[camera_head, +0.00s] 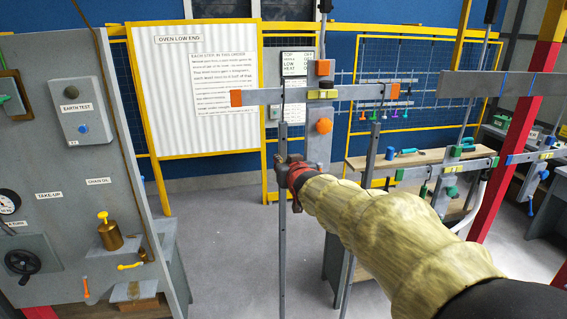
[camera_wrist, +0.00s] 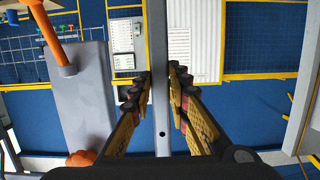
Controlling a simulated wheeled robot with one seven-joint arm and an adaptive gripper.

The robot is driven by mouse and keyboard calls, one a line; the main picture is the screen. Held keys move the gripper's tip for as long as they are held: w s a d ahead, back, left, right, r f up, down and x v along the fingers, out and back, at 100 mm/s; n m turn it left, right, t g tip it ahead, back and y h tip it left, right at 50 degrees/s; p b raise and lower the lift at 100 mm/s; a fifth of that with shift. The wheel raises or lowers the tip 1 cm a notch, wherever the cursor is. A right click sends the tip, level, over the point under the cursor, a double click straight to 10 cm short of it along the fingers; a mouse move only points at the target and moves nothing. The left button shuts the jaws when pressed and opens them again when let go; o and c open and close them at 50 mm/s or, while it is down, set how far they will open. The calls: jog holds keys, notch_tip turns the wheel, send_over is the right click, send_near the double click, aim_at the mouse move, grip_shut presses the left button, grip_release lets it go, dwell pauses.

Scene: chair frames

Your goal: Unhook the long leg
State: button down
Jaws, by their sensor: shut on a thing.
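A long grey leg (camera_head: 283,225) hangs upright below the left part of a grey rail (camera_head: 262,96). A thin hook shows between its top and the rail; I cannot tell whether they still touch. My gripper (camera_head: 284,163) is shut around the leg's upper part, coming from the right. In the wrist view the leg (camera_wrist: 157,40) runs between the two finger rows of my gripper (camera_wrist: 160,82). A small hole shows low on it. A second grey leg (camera_head: 371,145) hangs from another hook further right, its lower part partly hidden behind my arm.
A grey panel (camera_head: 40,130) with gauges and knobs stands at the left. A white framed board (camera_head: 195,90) is behind the leg. A red and yellow post (camera_head: 515,130) and a bench (camera_head: 405,158) with tools are at the right. Floor left of the leg is clear.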

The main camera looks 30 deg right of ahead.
jog(key=shift+b+v, duration=0.3)
jog(key=shift+v, duration=0.7)
jog(key=shift+s+f, duration=0.1)
jog(key=shift+s, duration=0.05)
jog(key=shift+s+a, duration=0.1)
